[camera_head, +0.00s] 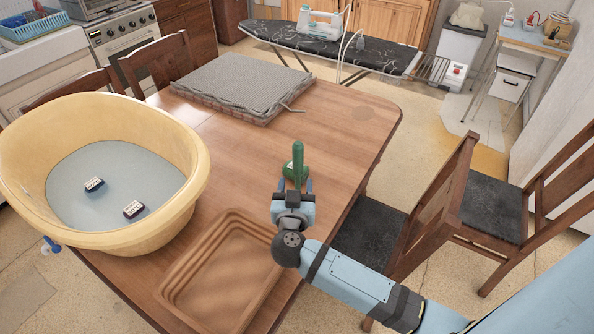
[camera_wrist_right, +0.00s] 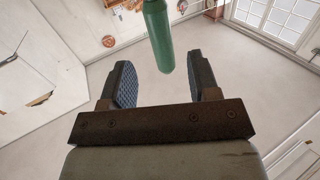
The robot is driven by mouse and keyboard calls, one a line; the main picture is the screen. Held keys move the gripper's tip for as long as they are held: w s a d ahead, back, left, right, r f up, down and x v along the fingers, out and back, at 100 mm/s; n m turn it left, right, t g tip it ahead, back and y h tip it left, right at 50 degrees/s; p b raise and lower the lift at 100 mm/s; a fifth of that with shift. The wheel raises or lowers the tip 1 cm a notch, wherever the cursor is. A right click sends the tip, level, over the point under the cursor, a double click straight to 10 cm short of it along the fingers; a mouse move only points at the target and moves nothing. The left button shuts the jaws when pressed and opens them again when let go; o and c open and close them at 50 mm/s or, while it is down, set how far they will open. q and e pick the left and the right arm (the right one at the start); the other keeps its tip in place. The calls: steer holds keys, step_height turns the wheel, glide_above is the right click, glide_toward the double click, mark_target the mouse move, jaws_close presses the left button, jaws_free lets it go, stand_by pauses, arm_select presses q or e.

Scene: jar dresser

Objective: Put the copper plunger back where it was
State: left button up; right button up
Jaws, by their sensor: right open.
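I see nothing copper-coloured that I can name as a plunger. A green object with an upright rounded handle (camera_head: 298,160) and a wider base stands on the wooden table. Its green shaft also shows in the right wrist view (camera_wrist_right: 158,35), ahead of the jaws. My right gripper (camera_head: 294,185) is open, on the near side of the green object. In the right wrist view the fingers (camera_wrist_right: 162,85) are apart with nothing between them. The gripper hides part of the green object's lower end. My left gripper is not in view.
A yellow tub (camera_head: 150,238) holding water and two small dark blocks stands on the table's left. A brown tray (camera_head: 262,290) lies at the near edge. A folded grey blanket (camera_head: 240,85) lies at the back. Chairs (camera_head: 440,205) stand right. The table's right rear is mostly clear.

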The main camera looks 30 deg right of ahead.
steer(key=v, duration=0.2)
steer(key=shift+s+a, duration=0.15)
steer(key=shift+s, duration=0.1)
steer(key=shift+r, duration=0.1)
steer(key=s+a+r+n+t+y+p, duration=0.2)
steer(key=s+a+n+t+y+p, duration=0.45)
steer(key=y, duration=0.65)
steer(key=s+d+f+n+g, duration=0.2)
steer(key=s+f+n+g, duration=0.1)
steer(key=s+f+g, duration=0.7)
step_height(320, 180, down, 2)
steer(key=s+p, duration=0.1)
steer(key=s, duration=0.1)
steer(key=shift+s+d+g, duration=0.25)
steer(key=shift+s+g, duration=0.1)
